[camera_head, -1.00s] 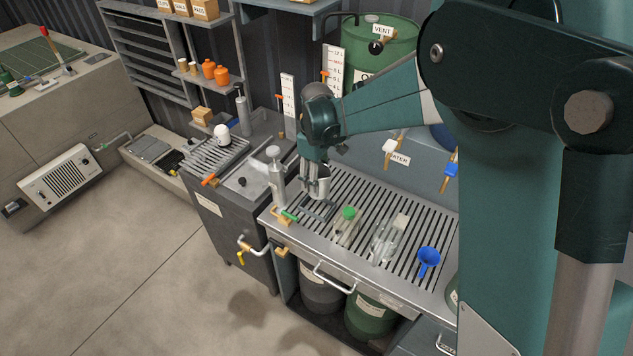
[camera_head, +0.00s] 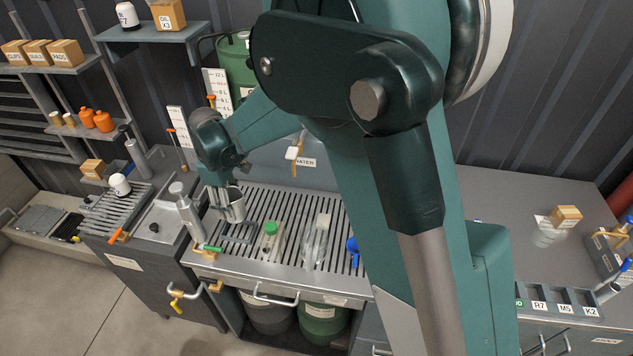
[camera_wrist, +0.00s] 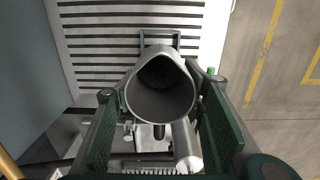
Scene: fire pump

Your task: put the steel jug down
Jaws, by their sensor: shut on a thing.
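The steel jug (camera_head: 235,205) is a grey metal cup with a handle, over the left end of the slatted grate (camera_head: 262,203). My gripper (camera_head: 222,196) is shut on it. In the wrist view the jug (camera_wrist: 160,95) sits between the two green fingers of my gripper (camera_wrist: 160,110), its mouth facing the camera and its inside dark and empty-looking. I cannot tell whether the jug's base touches the grate.
A metal pump bottle (camera_head: 188,215) stands close left of the jug. A green-capped bottle (camera_head: 270,240), a clear container (camera_head: 317,243) and a blue funnel (camera_head: 353,250) are on the grate to the right. A dark frame (camera_head: 238,232) lies just below the jug.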

